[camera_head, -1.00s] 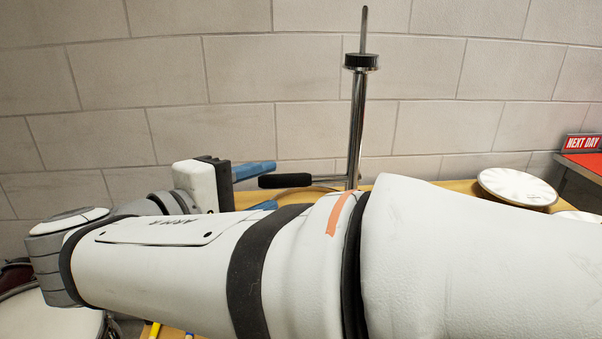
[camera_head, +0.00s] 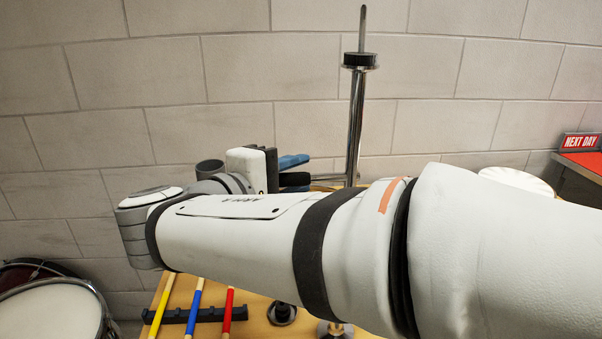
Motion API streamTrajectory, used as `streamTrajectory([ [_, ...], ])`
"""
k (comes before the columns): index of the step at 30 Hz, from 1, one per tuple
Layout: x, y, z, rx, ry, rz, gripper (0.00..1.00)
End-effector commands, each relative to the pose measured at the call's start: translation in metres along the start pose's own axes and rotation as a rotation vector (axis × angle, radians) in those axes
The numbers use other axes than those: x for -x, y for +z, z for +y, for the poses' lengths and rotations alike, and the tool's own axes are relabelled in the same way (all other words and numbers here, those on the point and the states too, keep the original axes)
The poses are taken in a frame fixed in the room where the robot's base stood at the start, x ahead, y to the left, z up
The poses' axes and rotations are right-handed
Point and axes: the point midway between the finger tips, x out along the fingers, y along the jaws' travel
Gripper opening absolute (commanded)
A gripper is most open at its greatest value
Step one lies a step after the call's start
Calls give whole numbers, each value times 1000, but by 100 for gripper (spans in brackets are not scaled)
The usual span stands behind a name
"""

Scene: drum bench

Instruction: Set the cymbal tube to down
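The cymbal tube (camera_head: 356,120) is an upright chrome tube behind my arm. A black collar (camera_head: 360,60) sits on its top, and a thin rod rises above the collar. A side lever with a black grip (camera_head: 294,180) reaches left from the tube low down. My gripper (camera_head: 291,168) is at this grip, with a blue finger showing just above it. The other finger is hidden by my arm, so I cannot tell whether the grip is held. My arm hides the lower middle of the tube.
Yellow, blue and red sticks lie on a black rack (camera_head: 205,315) on the wooden bench. A drum (camera_head: 50,312) stands at lower left. A white cymbal-like disc (camera_head: 517,180) and a red "NEXT DAY" sign (camera_head: 580,142) are at right. A block wall stands behind.

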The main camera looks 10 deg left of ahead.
Motion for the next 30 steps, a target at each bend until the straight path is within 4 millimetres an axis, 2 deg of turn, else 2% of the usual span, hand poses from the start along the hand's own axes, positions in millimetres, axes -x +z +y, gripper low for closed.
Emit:
streamTrajectory([
  [1, 0, 0, 0, 0, 0, 0, 27],
  [11, 0, 0, 0, 0, 0, 1, 0],
  [23, 0, -1, -3, 1, 0, 1, 0],
  [26, -1, -2, -13, 2, 0, 1, 0],
  [30, -4, -6, -37, 3, -1, 1, 0],
])
